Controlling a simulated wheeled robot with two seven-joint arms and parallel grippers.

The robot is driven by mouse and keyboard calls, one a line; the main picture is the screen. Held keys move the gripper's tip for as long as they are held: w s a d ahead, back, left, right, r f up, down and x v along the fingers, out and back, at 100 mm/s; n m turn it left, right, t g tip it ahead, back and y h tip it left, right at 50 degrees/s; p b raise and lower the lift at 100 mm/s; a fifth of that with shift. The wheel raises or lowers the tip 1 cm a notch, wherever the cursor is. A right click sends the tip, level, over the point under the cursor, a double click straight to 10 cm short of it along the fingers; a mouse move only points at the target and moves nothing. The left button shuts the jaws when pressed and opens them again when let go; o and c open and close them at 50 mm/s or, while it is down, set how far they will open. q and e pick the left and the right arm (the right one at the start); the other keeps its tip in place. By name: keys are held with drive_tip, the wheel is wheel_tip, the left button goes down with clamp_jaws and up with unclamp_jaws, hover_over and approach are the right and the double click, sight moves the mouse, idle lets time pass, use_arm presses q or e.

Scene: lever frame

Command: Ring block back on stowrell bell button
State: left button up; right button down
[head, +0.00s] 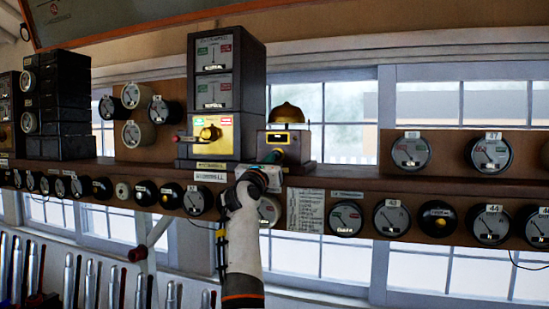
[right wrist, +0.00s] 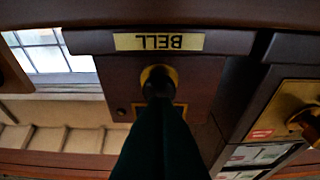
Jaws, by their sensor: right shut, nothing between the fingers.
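The bell box (head: 297,147) is dark wood with a brass dome bell (head: 287,113) on top, on the shelf right of centre. In the right wrist view, upside down, its front carries a BELL plate (right wrist: 158,42) and a round brass button surround (right wrist: 157,71). My right gripper (head: 274,158) is shut and empty, its dark fingertips (right wrist: 157,88) pointing at the button and overlapping it. They hide the button's middle, and I cannot tell whether they touch or press it. My left gripper is not in view.
Round dials line the shelf front (head: 330,186) and the boards. Levers (head: 67,275) stand at lower left.

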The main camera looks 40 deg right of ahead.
drive_tip(key=shift+d, duration=0.15)
idle(1.1)
drive_tip(key=shift+s+a+f+b, duration=0.1)
drive_tip(key=shift+s+a+b, duration=0.2)
drive_tip(key=shift+a, duration=0.35)
drive_tip(key=shift+s+a+b, duration=0.35)
drive_tip(key=shift+s+a, duration=0.1)
drive_tip(key=shift+a, duration=0.4)
drive_tip(key=shift+s+a+b, duration=0.3)
drive_tip(key=shift+s+a, duration=0.1)
drive_tip(key=shift+a, duration=0.45)
drive_tip(key=b+v, duration=0.6)
drive_tip(key=v, duration=0.6)
